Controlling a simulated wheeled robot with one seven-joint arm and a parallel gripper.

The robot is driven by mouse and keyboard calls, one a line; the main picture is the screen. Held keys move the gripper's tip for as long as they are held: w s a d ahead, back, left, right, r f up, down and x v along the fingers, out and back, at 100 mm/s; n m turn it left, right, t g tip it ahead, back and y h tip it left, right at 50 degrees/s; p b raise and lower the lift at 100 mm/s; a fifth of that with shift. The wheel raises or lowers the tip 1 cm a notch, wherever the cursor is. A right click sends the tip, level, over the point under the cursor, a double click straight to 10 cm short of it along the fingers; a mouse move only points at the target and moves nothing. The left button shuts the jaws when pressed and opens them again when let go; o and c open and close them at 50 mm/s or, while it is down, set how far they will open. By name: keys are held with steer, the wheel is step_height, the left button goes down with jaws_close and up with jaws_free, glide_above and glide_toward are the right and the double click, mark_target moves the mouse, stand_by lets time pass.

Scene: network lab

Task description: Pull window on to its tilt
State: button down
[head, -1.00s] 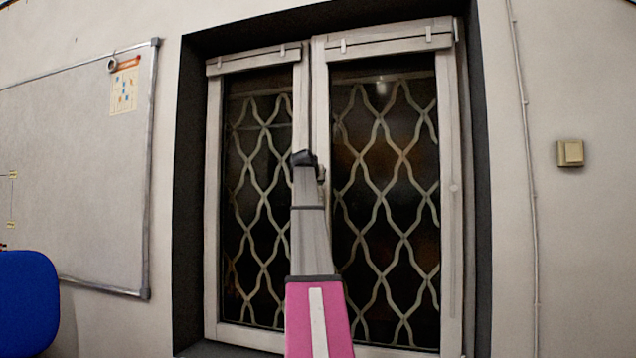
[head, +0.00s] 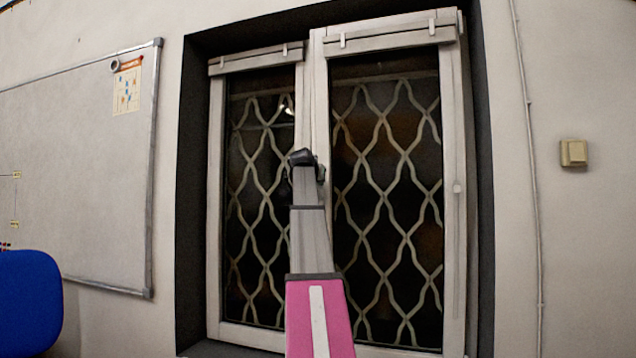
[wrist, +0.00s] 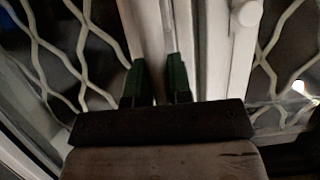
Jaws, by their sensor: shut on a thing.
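The window has two pale-framed sashes with dark glass and a lattice behind it, set in a dark recess. The right sash (head: 448,200) leans inward at its top, standing proud of the left sash (head: 216,200). My gripper (head: 308,160) is at the middle, where the sashes meet; my arm hides part of the frame. In the wrist view, my gripper (wrist: 158,75) has its two dark green fingers on either side of a pale upright strip of the window (wrist: 155,35). It is shut on this part; the exact contact is dark. A white knob-like part (wrist: 246,12) shows at upper right.
A whiteboard (head: 75,190) hangs on the left wall. A blue chair back (head: 28,300) stands at lower left. A light switch (head: 573,153) and a thin cable (head: 531,150) are on the right wall. The dark recess edge (head: 484,220) borders the window.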

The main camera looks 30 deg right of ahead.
steer(key=shift+s+a, duration=0.85)
steer(key=shift+a, duration=0.25)
steer(key=c, duration=0.7)
jaws_free()
steer(key=shift+s, duration=0.1)
steer(key=s+a, duration=0.6)
steer(key=a, duration=0.1)
steer(key=shift+s+a, duration=0.2)
steer(key=shift+a, duration=0.05)
